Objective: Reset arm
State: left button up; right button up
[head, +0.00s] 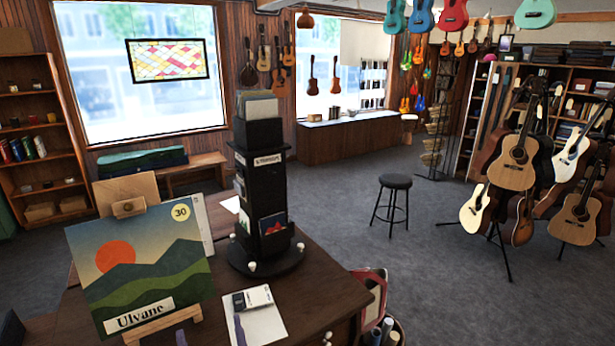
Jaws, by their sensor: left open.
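My left gripper (210,332) shows only by its two dark, bluish fingertips at the bottom edge of the head view. The fingertips stand apart, with nothing seen between them. One is in front of the foot of a small wooden easel (163,327), the other in front of a white paper sheet (262,322) on the brown desk (318,291). I cannot tell whether they touch either. The rest of this gripper is cut off by the frame. My right gripper is not in view.
The easel holds a landscape picture (145,262) marked "Ulvane", close by. A tall black display rack (262,195) with cards stands behind on the desk. A bin with rolls (385,330) stands beside the desk. A stool (394,182) and guitars (517,160) are farther off, with clear floor between.

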pick_arm(q)
jog(key=s+a+f+m+g+h, duration=0.25)
jog(key=s+f+g+h, duration=0.25)
jog(key=s+f+g, duration=0.45)
jog(key=s+a+f+m+g+h, duration=0.25)
jog(key=s+f+g+h, duration=0.35)
jog(key=f, duration=0.6)
jog(key=s+d+f+m+g, duration=0.1)
jog(key=s+f+g, duration=0.2)
jog(key=s+g, duration=0.7)
jog(key=s+r+t+p, duration=0.3)
jog(key=r+p, duration=1.4)
jog(key=shift+r, duration=0.15)
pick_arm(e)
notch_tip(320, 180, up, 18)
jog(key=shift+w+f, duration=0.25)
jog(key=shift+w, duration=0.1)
pick_arm(q)
jog(key=shift+d+t, duration=0.1)
jog(key=shift+t, duration=0.15)
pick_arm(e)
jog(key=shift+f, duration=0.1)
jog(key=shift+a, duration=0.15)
